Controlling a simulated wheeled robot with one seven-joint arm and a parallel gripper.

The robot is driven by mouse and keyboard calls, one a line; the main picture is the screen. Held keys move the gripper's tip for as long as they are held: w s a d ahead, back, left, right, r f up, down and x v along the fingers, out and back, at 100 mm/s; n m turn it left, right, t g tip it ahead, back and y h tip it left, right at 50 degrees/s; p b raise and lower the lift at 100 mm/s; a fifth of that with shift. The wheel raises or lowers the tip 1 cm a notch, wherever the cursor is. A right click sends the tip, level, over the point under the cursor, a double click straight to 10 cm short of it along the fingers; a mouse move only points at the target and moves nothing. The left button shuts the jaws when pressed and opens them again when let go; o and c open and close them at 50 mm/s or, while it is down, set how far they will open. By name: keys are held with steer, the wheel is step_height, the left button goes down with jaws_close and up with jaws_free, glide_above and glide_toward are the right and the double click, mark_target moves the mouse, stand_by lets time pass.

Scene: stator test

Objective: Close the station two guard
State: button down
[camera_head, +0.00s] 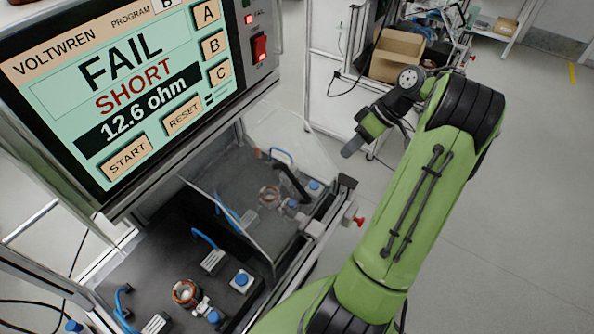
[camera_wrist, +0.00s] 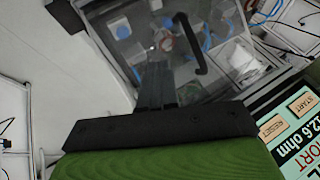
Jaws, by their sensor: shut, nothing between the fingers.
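A clear guard with a black bar handle (camera_head: 290,181) shows at the right-hand bay of the test bench. The handle also shows in the wrist view (camera_wrist: 190,45). Behind the clear sheet are a copper-ringed stator (camera_head: 270,196) and blue-capped parts. I cannot tell how far this guard stands open. The left-hand bay holds another copper stator (camera_head: 186,292), with no handle visible over it. My gripper (camera_head: 350,149) is shut and empty, to the right of the handle and apart from it. In the wrist view the dark fingers (camera_wrist: 155,72) point toward the bay.
The tester screen (camera_head: 125,85) overhangs the bays at upper left and reads FAIL, SHORT, 12.6 ohm. A red knob (camera_head: 358,217) sticks out at the bench's right end. A cardboard box (camera_head: 397,55) stands on a back cart. Floor to the right is clear.

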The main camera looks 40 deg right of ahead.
steer(key=a+f, duration=0.3)
steer(key=w+a+f+b, duration=0.1)
steer(key=a+f, duration=0.2)
steer(key=a+f+b, duration=0.1)
steer(key=a+f, duration=0.2)
steer(key=shift+w+a, duration=0.1)
steer(key=shift+w, duration=0.15)
